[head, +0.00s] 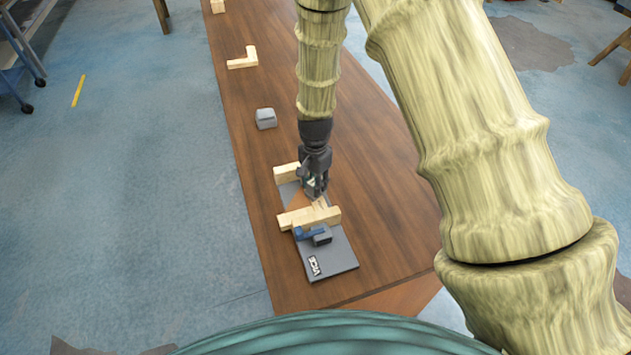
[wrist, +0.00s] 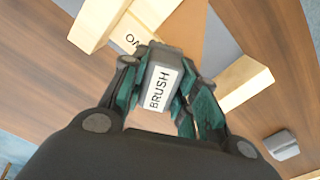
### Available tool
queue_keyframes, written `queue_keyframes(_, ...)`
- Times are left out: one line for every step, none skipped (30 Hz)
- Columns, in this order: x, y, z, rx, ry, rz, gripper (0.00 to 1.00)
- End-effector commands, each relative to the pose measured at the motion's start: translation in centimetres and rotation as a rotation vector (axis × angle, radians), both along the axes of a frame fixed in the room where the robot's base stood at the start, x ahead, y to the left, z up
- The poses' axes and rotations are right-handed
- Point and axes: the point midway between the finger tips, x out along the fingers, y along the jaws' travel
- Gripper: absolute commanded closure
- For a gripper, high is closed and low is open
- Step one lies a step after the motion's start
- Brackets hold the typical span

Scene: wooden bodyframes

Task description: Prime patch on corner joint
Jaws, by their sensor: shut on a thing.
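My gripper (head: 316,188) is over the grey board, between two pale wooden pieces. The wrist view shows its fingers (wrist: 157,90) shut on a grey block-shaped handle labelled BRUSH (wrist: 160,87). The brush's bristle end is hidden. The nearer wooden piece (head: 296,219) lies across the board by a blue vice clamp (head: 307,233); the farther wooden piece (head: 286,174) is just beyond my gripper. In the wrist view, wood shows at upper left (wrist: 97,22) and right (wrist: 243,83). A partly hidden label (wrist: 132,41) is beside the upper-left wood. I cannot make out a primed patch.
The grey board (head: 340,257), marked VICE, lies on a long brown table (head: 228,95). Farther along are a small grey block (head: 265,118) and an L-shaped wooden piece (head: 243,62). Table left of the board is clear. My arm hides much of the right side.

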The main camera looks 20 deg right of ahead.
Motion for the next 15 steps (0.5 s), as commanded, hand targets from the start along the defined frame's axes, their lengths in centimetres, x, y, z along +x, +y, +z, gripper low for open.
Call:
queue_keyframes(0.0, 0.0, -0.11, 0.0, 0.0, 0.0, 0.89)
queue_keyframes(0.0, -0.01, -0.15, 0.0, 0.0, 0.0, 0.89)
queue_keyframes(0.0, -0.01, -0.21, 0.0, 0.0, 0.0, 0.89)
queue_keyframes(0.0, -0.01, -0.25, 0.0, 0.0, 0.0, 0.89)
queue_keyframes(0.0, -0.01, -0.3, 0.0, 0.0, 0.0, 0.89)
queue_keyframes(0.0, -0.01, -0.36, 0.0, 0.0, 0.0, 0.89)
queue_keyframes(0.0, -0.01, -0.4, 0.0, 0.0, 0.0, 0.89)
queue_keyframes(0.0, -0.01, -0.45, 0.0, 0.0, 0.0, 0.89)
queue_keyframes(0.0, -0.01, -0.51, 0.0, 0.0, 0.0, 0.89)
queue_keyframes(0.0, -0.01, -0.55, 0.0, 0.0, 0.0, 0.89)
queue_keyframes(0.0, -0.01, -0.6, 0.0, 0.0, 0.0, 0.89)
queue_keyframes(0.0, -0.01, -0.66, 0.0, 0.0, 0.0, 0.89)
queue_keyframes(0.0, -0.01, -0.7, 0.0, 0.0, 0.0, 0.89)
queue_keyframes(0.0, -0.01, -0.75, 0.0, 0.0, 0.0, 0.89)
queue_keyframes(0.0, -0.01, -0.81, 0.0, 0.0, 0.0, 0.89)
